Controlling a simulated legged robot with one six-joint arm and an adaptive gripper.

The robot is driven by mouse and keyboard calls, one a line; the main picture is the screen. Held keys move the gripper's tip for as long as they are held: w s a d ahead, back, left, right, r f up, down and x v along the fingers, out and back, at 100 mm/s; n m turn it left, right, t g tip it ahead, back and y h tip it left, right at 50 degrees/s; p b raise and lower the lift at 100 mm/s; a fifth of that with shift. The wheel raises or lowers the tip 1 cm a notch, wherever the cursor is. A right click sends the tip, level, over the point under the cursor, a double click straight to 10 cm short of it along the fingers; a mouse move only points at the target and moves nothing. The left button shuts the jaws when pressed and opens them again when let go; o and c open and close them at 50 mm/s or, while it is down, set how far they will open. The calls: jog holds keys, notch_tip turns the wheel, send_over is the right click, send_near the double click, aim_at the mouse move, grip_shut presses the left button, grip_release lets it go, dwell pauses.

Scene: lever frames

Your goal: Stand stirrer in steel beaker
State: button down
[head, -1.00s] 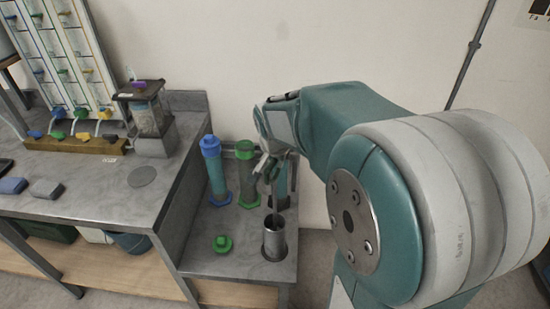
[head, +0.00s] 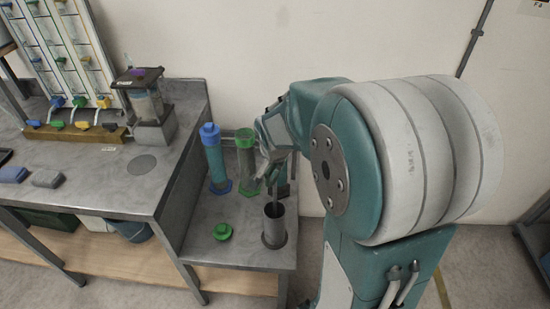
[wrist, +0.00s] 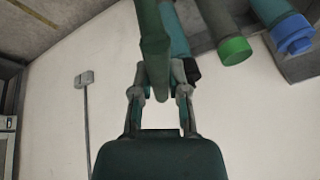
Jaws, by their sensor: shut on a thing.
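The steel beaker (head: 274,232) stands upright near the front right of the low grey bench. My gripper (head: 272,170) is above it and slightly behind in the head view. It is shut on the stirrer (head: 275,193), a thin dark rod that hangs nearly upright. The rod's lower end meets the beaker's mouth; how deep it reaches is hidden. In the wrist view my gripper (wrist: 159,82) has its fingers on both sides of the dark green stirrer (wrist: 154,40). The beaker does not clearly show there.
Blue-capped (head: 214,160) and green-capped (head: 246,160) cylinders stand left of my gripper. A teal cylinder (head: 283,190) is partly hidden behind it. A green stopper-like piece (head: 222,231) lies left of the beaker. The taller bench (head: 120,185) is at left, the wall behind.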

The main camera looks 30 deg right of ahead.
aim_at(275, 177)
jog(key=shift+f, duration=1.05)
jog(key=shift+f, duration=1.05)
jog(key=c, duration=0.6)
grip_release()
jog(key=shift+o, duration=0.2)
jog(key=shift+r, duration=0.1)
